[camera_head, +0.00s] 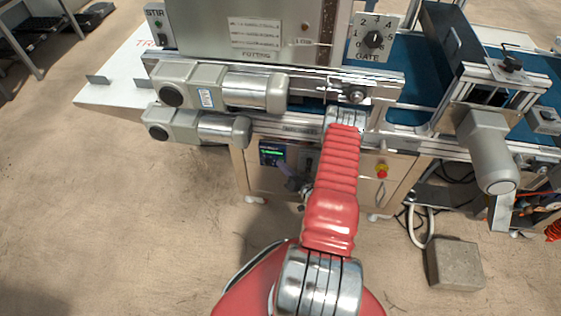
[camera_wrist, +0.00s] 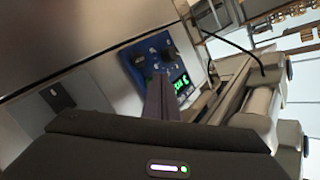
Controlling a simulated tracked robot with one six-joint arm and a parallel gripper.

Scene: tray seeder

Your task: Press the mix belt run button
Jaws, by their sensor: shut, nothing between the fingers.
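A small control panel with a blue face and a green-lit display (camera_head: 272,153) is on the front of the cabinet under the belt. In the wrist view the blue panel (camera_wrist: 137,49) is tilted, with small dark controls on it and bright green digits. My gripper (camera_wrist: 160,76) is shut and empty, its fingertips in front of the panel and covering part of it. In the head view my gripper (camera_head: 279,165) is small beside the red arm, by the panel's lower edge. I cannot tell which control is the mix belt run button, or whether the fingertips touch the panel.
A red and yellow stop button (camera_head: 382,171) is on the cabinet to the right. Grey motors (camera_head: 221,87) stick out above the panel. A gate dial (camera_head: 374,39) and a stir switch box (camera_head: 158,24) are higher up. A grey block (camera_head: 455,264) lies on the floor at right.

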